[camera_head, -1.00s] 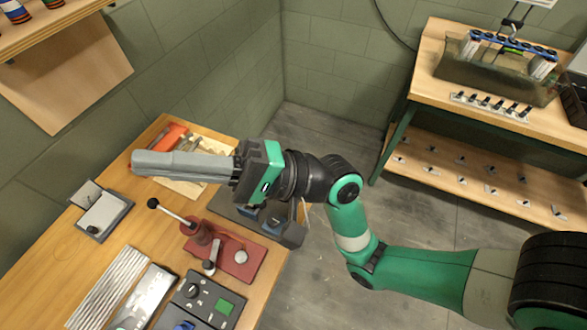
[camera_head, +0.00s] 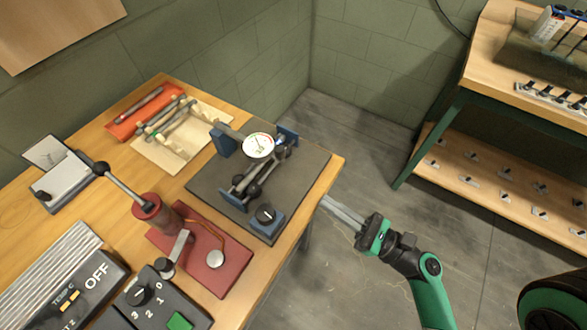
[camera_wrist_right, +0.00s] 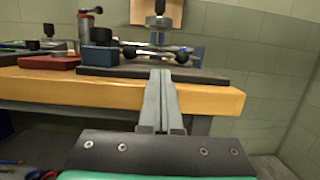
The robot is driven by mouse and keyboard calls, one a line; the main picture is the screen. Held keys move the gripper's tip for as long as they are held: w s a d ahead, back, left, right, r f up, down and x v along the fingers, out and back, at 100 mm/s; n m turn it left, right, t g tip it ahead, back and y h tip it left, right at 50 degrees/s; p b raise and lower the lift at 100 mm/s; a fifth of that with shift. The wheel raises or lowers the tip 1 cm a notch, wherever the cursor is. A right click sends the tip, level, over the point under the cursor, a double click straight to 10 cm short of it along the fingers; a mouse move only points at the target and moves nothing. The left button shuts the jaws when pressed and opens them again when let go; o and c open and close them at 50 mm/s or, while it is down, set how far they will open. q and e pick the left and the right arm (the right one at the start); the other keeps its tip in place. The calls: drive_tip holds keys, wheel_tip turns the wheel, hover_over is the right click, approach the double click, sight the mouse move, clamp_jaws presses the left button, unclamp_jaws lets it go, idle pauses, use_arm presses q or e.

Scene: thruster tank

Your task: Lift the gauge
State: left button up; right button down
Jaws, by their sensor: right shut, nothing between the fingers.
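The gauge (camera_head: 258,146) has a round white dial face and sits at the top of a blue and metal fixture on a dark base plate (camera_head: 209,181), near the right end of the wooden bench. In the right wrist view the dark plate (camera_wrist_right: 130,75) and its fixture stand ahead, with the gauge's dial not clearly readable. My right gripper (camera_head: 326,203) is shut and empty, just off the bench's right edge and apart from the gauge. Its long grey fingers (camera_wrist_right: 160,80) point toward the bench edge in the wrist view. My left gripper is not in view.
A red lever press (camera_head: 215,270) stands left of the dark plate, with a black control box (camera_head: 150,300) in front. An orange tray (camera_head: 135,116) and a tool board (camera_head: 160,155) lie behind. A second wooden table (camera_head: 500,70) is at right. Open floor lies between.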

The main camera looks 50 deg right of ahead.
sight(295, 187)
drive_tip(key=x, duration=0.9)
drive_tip(key=shift+w+a+r+p, duration=0.1)
drive_tip(key=shift+a+r+p, duration=0.05)
drive_tip(key=shift+p, duration=0.25)
drive_tip(key=r+p, duration=0.1)
drive_tip(key=r, duration=0.1)
drive_tip(key=shift+w+r+p, duration=0.3)
drive_tip(key=shift+r+p, duration=0.05)
drive_tip(key=shift+p, duration=0.05)
drive_tip(key=shift+w+r+p, duration=0.1)
drive_tip(key=shift+r+p, duration=0.2)
drive_tip(key=shift+r, duration=0.35)
